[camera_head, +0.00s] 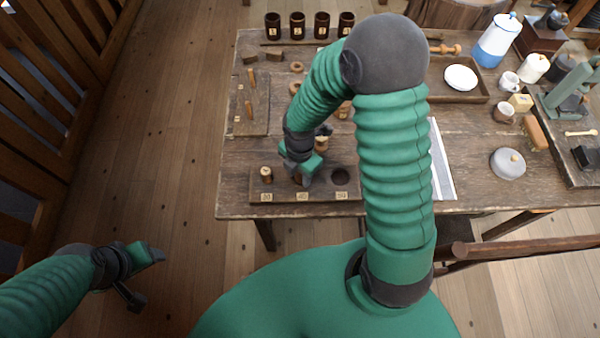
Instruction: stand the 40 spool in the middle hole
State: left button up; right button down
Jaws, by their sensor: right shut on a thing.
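The wooden hole board (325,190) lies along the table's front left edge, with three small number labels on its front. A pale spool (266,174) stands in its left hole. The right hole (340,176) is dark and empty. My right gripper (300,179) is down over the middle hole, shut on a brown spool that the jaws mostly hide. I cannot read its number or tell whether it is in the hole. My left gripper (148,278) is open and empty, off the table over the floor at lower left.
A light turned piece (322,143) is just behind my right gripper. A board with two pegs (240,115) lies at left. Several dark numbered cups (297,25) stand at the back. A tray with a white dish (460,78) and a grey lidded pot (508,163) are right of my arm.

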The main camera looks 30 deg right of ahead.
pick_arm(q)
jog(key=shift+s, duration=0.1)
pick_arm(e)
jog(key=shift+s+a+f, duration=0.1)
jog(key=shift+s+f, duration=0.1)
jog(key=shift+f, duration=0.05)
